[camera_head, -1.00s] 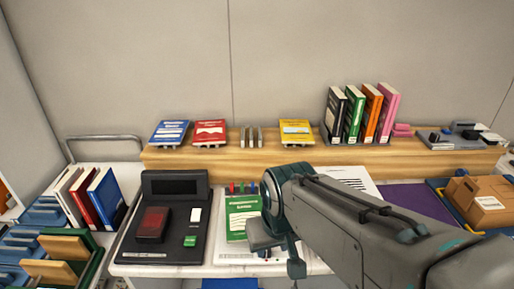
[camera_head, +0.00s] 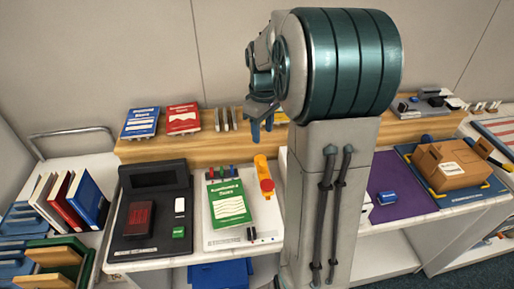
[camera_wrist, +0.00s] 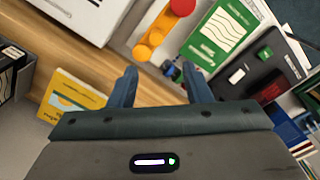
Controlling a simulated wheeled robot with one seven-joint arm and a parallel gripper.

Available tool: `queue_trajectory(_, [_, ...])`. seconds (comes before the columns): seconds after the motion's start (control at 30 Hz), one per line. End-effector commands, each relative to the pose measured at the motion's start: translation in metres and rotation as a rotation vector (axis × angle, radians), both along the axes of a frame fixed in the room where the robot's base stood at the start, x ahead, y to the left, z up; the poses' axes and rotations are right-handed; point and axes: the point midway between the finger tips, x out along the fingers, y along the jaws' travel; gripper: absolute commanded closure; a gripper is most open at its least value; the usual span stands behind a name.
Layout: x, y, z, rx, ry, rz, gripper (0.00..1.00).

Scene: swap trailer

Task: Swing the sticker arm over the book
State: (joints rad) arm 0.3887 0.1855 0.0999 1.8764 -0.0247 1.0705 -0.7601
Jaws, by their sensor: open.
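The green book (camera_head: 230,204) lies flat on a white board on the counter, and it also shows in the wrist view (camera_wrist: 221,32). The yellow sticker arm (camera_head: 261,166) with its red round end is to the right of the book, apart from its cover. The sticker arm also shows in the wrist view (camera_wrist: 150,38), beyond my fingertips. My gripper (camera_head: 261,128) is open and empty, raised in front of the wooden shelf. In the wrist view its two fingers (camera_wrist: 160,80) point toward the sticker arm, with nothing between them.
A black device (camera_head: 153,215) with a red pad and a green button stands left of the board. A wooden shelf (camera_head: 185,148) with blue and red books runs behind. A purple mat (camera_head: 400,180) and a cardboard box (camera_head: 450,166) are at right. My arm hides the middle.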

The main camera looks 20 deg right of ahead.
Motion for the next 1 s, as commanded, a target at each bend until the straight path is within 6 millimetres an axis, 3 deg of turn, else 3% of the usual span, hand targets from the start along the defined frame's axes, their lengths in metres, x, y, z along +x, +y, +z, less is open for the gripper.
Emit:
queue_trajectory(0.27, [0.006,-0.008,-0.018,0.008,0.013,0.027,0.55])
queue_trajectory(0.7, [0.005,-0.007,-0.108,0.008,0.015,0.026,0.55])
queue_trajectory(1.0, [0.006,-0.007,-0.137,0.007,0.011,0.024,0.55])
